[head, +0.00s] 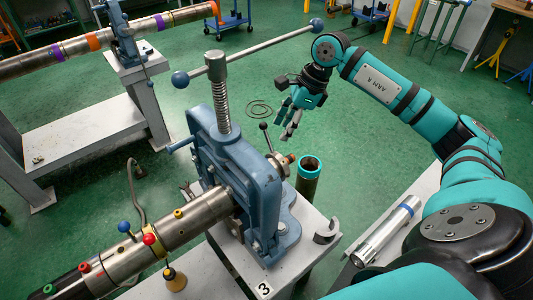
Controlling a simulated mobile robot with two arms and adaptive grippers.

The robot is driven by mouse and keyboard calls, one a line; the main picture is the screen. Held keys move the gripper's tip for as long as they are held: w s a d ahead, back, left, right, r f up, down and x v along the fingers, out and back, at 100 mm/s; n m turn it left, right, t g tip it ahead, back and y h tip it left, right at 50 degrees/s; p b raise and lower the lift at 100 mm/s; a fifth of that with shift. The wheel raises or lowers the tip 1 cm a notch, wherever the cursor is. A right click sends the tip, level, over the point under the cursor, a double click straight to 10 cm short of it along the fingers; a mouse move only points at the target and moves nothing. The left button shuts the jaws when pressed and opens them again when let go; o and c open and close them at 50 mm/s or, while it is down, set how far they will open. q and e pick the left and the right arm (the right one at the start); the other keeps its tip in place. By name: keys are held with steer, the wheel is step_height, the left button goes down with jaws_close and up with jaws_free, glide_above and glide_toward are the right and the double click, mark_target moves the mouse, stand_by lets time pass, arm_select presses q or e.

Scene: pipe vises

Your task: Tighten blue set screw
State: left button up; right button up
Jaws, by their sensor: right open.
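A small blue-headed screw (124,227) stands on the steel pipe (186,221), at the lower left. It is on a short stem beside a red-headed screw (149,239). The pipe runs into the blue pipe vise (236,165) on the bench. My right gripper (288,132) is open and empty. It hangs above the floor behind the vise, up and to the right of the pipe, well apart from the blue screw. My left gripper is out of view.
Other red (84,267), yellow (178,213) and green knobs sit along the pipe. The vise's long handle (262,45) crosses high above it, with blue balls at its ends. A dark upright tube (309,178) stands right of the vise. A second bench stands at left.

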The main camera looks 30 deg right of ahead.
mark_target(267, 160)
steer(key=p+x, duration=0.3)
steer(key=x, duration=0.8)
steer(key=shift+w+a+f, duration=0.1)
steer(key=shift+a+f, duration=0.1)
steer(key=shift+f, duration=0.25)
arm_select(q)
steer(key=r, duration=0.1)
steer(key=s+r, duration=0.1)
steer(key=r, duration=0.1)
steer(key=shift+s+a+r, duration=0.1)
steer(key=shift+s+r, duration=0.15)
arm_select(e)
jaws_close()
